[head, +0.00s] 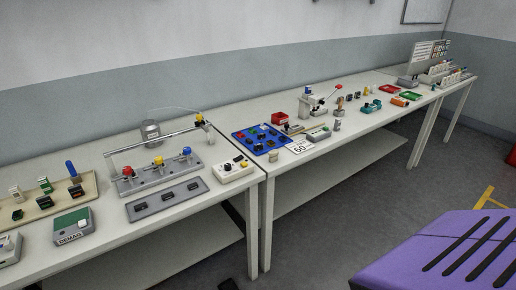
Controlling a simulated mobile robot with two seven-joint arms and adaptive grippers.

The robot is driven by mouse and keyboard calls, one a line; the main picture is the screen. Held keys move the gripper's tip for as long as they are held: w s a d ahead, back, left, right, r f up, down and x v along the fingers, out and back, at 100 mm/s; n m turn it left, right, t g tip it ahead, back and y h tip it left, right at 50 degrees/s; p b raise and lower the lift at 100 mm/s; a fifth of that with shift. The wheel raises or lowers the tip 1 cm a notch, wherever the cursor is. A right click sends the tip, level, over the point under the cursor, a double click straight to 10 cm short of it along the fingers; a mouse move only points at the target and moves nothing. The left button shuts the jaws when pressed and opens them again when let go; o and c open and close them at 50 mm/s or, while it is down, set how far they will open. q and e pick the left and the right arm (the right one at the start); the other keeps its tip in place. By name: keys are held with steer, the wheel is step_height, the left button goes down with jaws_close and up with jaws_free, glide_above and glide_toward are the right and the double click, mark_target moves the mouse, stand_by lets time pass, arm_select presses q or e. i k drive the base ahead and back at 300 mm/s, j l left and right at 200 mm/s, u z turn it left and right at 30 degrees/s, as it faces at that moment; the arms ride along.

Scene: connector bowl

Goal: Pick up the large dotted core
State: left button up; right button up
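I cannot pick out the large dotted core; the small parts on the tables are too small in the head view to show a dotted pattern. A small pale cylinder (273,156) stands at the front edge of the far table, by the blue tray. A small brownish upright piece (337,125) stands farther along the same table. I cannot tell whether either is the core. Neither gripper can be made out in the head view.
The near table (190,226) holds a metal rig (160,172), a beige tray (42,205) and a green-topped box (72,226). The far table (350,146) carries a blue tray (262,140), a "60" card (300,147) and several bins. A purple slotted surface (430,255) fills the lower right.

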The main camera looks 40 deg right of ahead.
mark_target(257, 146)
steer(key=i+l+z, duration=0.25)
steer(key=l+z, duration=0.25)
steer(key=i+l+z, duration=0.3)
steer(key=z, duration=0.2)
